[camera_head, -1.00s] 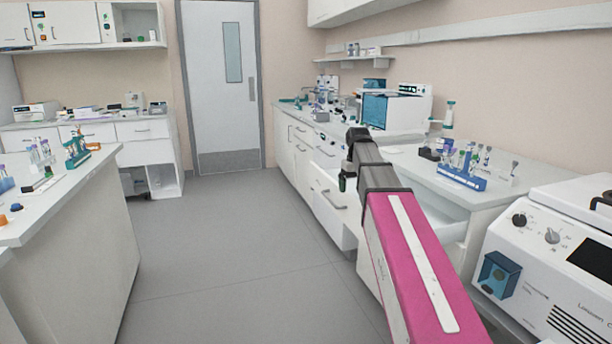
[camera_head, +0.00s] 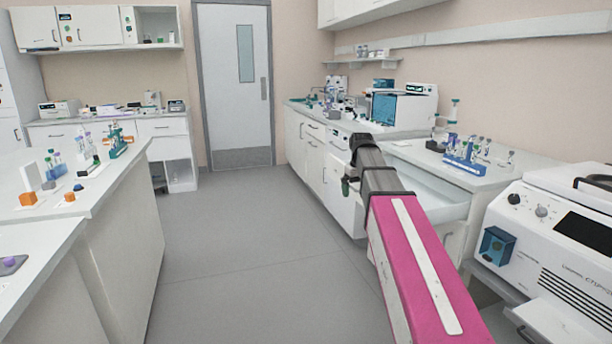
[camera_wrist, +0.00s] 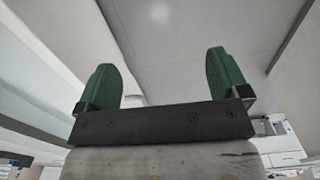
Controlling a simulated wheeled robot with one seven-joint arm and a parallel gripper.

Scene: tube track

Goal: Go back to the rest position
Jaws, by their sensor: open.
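My gripper shows in the wrist view (camera_wrist: 160,82), with two green fingers spread wide apart and nothing between them. In the head view my magenta and grey arm reaches up from the lower right. The end of my gripper (camera_head: 346,188) shows there as a small dark green part in front of the right-hand counter's drawers. It holds nothing that I can see.
The right counter (camera_head: 478,178) bears a blue tube rack (camera_head: 464,167); an open drawer (camera_head: 425,190) juts out beneath. A white machine (camera_head: 545,235) stands at right. The left bench (camera_head: 120,175) holds tubes and small blocks. The grey floor (camera_head: 235,250) between is clear.

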